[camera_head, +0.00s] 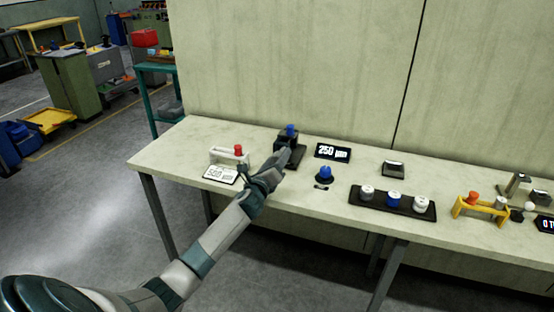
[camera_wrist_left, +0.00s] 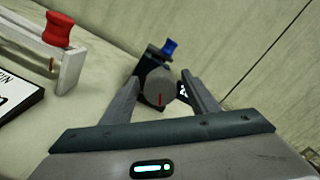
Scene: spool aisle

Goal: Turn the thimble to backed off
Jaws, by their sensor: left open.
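A dark block with a blue knob on top (camera_head: 287,140) stands near the back of the bench in the head view. In the left wrist view a grey round dial with a red mark (camera_wrist_left: 158,88), which looks like the thimble, faces me on the dark block's front. The red mark points downward in the picture. My left gripper (camera_head: 284,157) is open, reaching toward the dark block. In the left wrist view its fingers (camera_wrist_left: 161,83) lie on either side of the dial; I cannot tell whether they touch it. My right gripper is out of view.
A light frame with a red knob (camera_head: 238,153) and a white label (camera_head: 220,174) stand left of the gripper. A "250 µm" sign (camera_head: 332,151), a blue knob (camera_head: 324,173) and a black tray (camera_head: 376,204) stand to the right. A wall panel (camera_head: 300,60) rises behind.

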